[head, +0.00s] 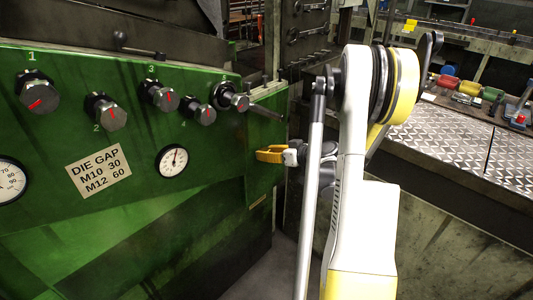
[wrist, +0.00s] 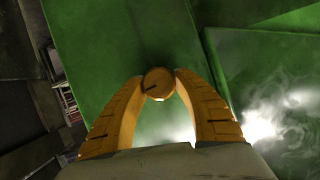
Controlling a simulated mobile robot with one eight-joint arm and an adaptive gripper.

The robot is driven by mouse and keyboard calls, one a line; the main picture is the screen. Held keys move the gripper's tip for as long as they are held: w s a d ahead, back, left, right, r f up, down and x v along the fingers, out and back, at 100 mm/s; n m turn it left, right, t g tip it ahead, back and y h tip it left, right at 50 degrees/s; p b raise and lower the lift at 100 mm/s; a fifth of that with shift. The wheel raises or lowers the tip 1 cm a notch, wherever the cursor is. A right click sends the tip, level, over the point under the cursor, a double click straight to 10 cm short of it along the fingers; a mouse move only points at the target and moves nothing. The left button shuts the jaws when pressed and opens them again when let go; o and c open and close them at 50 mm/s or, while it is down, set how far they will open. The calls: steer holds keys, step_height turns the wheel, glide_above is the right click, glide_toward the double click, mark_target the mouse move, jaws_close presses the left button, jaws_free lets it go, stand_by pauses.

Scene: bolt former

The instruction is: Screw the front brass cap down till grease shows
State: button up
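The round brass cap (wrist: 158,83) shows in the wrist view, in front of the green panel. It has a short dark mark on the left of its face. My gripper's (wrist: 159,88) two orange fingers curve in from below, and their tips meet the cap's left and right sides. In the head view my gripper (head: 262,154) is at the right end of the green machine, pointing left at its side panel. The cap is hidden in the head view. No grease can be made out around it.
The green machine front (head: 120,215) carries several dark knobs with red marks, a gauge (head: 173,161) and a die gap label (head: 98,170). A lever handle (head: 265,112) juts out above my gripper. A bench with a metal tread plate (head: 450,140) stands at the right.

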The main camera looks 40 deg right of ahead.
stand_by(0.3)
steer(key=shift+d+m+y, duration=0.1)
steer(key=shift+m+y, duration=0.6)
steer(key=shift+m, duration=0.5)
steer(key=m+y, duration=0.2)
steer(key=m, duration=0.1)
steer(key=shift+f+t, duration=0.1)
steer(key=shift+t, duration=0.2)
steer(key=m+t+y, duration=0.1)
steer(key=m, duration=0.2)
steer(key=shift+f+m+y, duration=0.1)
steer(key=shift+m+y, duration=0.2)
steer(key=shift+m+t+y, duration=0.4)
steer(key=shift+m, duration=1)
steer(key=o, duration=1.2)
steer(key=shift+c, duration=0.2)
